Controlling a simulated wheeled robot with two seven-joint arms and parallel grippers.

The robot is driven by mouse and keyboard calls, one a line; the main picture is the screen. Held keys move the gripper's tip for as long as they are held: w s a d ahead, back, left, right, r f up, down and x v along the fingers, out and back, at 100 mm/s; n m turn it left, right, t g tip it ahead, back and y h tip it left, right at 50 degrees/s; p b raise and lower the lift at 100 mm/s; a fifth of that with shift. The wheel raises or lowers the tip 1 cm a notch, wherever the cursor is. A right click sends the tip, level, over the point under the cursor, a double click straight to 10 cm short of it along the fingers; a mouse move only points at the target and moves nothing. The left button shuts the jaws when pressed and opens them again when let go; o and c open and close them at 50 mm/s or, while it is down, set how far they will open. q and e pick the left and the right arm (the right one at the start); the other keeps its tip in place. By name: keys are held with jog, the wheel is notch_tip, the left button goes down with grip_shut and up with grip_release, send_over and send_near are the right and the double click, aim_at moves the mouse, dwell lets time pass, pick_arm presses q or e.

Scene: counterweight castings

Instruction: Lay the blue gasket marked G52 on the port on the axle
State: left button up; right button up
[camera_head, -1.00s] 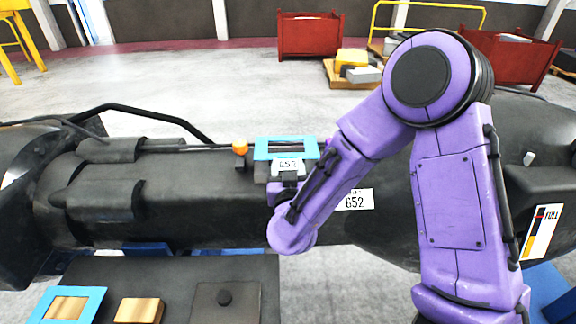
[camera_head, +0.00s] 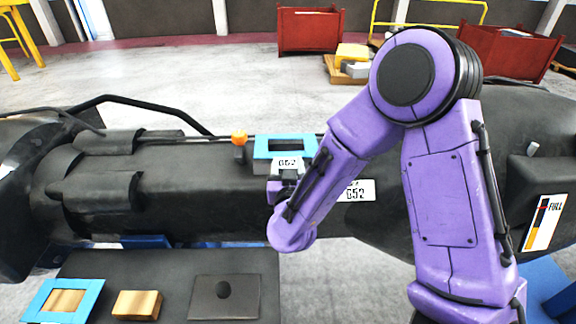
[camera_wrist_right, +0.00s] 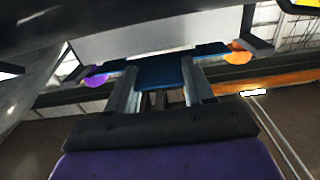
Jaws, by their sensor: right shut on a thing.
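The blue gasket (camera_head: 263,153) is a flat rectangular frame with a white G52 tab (camera_head: 287,163) on its near side. My right gripper (camera_head: 286,174) is shut on it at the tab side. In the right wrist view, a blue part of the gasket (camera_wrist_right: 160,74) sits between the fingers. The gasket is above the dark axle (camera_head: 200,198), and dark surface shows through its opening. The port is not clearly visible; I cannot tell whether the gasket touches it. A white G52 label (camera_head: 359,190) is on the axle, partly behind my right arm. My left gripper is out of view.
A dark bench (camera_head: 175,271) in front holds another blue frame (camera_head: 93,298) around a wooden block, a bare wooden block (camera_head: 137,304) and a dark plate with a round knob (camera_head: 224,297). An orange ball-topped post (camera_head: 239,138) stands just left of the held gasket.

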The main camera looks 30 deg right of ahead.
jog(key=shift+s+d, duration=0.1)
jog(key=shift+f+b, duration=0.5)
jog(key=shift+f, duration=0.25)
dwell(0.7)
jog(key=o, duration=1.1)
